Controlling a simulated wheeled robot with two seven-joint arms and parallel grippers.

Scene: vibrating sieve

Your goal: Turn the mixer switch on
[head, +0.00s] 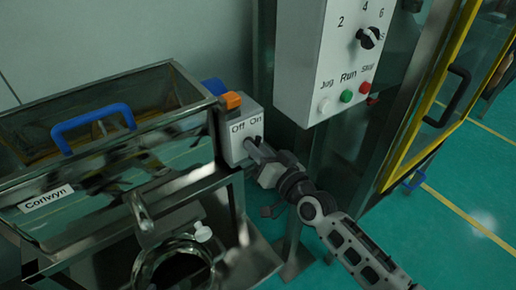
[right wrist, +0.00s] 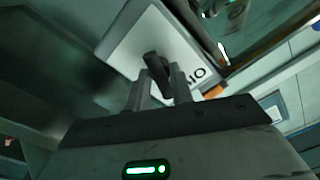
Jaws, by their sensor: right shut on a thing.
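The mixer switch is a grey box (head: 234,151) marked "Off" and "On", fixed at the right end of the metal hopper. Its dark lever (right wrist: 153,64) shows in the right wrist view, slanting between the fingers in front of the pale switch plate (right wrist: 135,42). My right gripper (head: 258,146) comes in from the lower right and is at the box's front below "On". In the right wrist view my right gripper (right wrist: 160,88) is shut on the lever. In the head view the fingers mostly hide the lever, so its setting is unclear. My left gripper is not seen.
A white control panel (head: 325,65) with a dial and several buttons hangs above and right of my right gripper. The hopper (head: 110,90) has blue handles (head: 93,122) and an orange block (head: 231,100). A yellow-framed door (head: 440,100) stands at right. Open green floor lies at lower right.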

